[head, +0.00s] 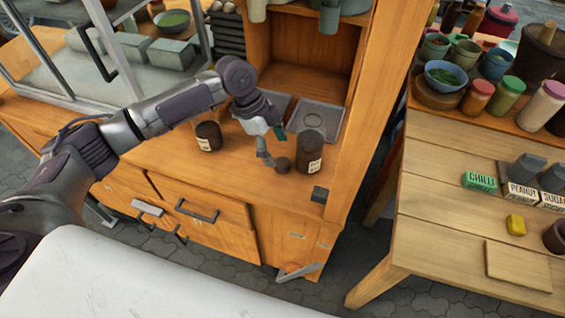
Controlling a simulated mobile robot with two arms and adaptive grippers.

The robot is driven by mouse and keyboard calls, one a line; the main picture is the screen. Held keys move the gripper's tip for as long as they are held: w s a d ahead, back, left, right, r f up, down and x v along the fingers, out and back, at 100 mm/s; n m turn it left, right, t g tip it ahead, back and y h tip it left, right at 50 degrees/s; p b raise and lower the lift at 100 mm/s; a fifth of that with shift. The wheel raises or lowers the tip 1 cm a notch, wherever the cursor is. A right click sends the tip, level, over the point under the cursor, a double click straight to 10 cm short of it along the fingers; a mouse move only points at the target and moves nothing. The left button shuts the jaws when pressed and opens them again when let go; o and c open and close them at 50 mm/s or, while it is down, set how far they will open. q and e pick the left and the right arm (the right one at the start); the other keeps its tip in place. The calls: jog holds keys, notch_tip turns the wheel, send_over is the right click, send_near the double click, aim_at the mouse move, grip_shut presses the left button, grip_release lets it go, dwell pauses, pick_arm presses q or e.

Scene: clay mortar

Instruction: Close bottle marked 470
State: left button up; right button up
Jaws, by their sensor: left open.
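Two dark brown bottles with white labels stand upright on the wooden cabinet top. The left bottle (208,136) is apart from my gripper. The right bottle (309,153) is taller and stands just right of my gripper. The label numbers are too small to read, so I cannot tell which is 470. My left gripper (273,147) is open, low over the cabinet top between the bottles. A small dark round piece (282,165), perhaps a lid, shows by its lower fingertip; I cannot tell whether they touch. My right gripper is not in view.
Grey trays (315,117) lie behind the right bottle, near the cabinet's upright side panel (362,110). A glass-fronted case (110,50) stands at the left. A separate wooden table (440,235) at the right holds bowls, jars and small boxes.

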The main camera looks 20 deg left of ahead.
aim_at(282, 163)
pick_arm(q)
jog(key=x, duration=0.4)
jog(key=shift+s+d+f+p, duration=0.1)
jog(key=shift+s+f+p, duration=0.15)
jog(key=shift+p, duration=0.15)
jog(key=shift+r, duration=0.1)
jog(key=c, duration=0.8)
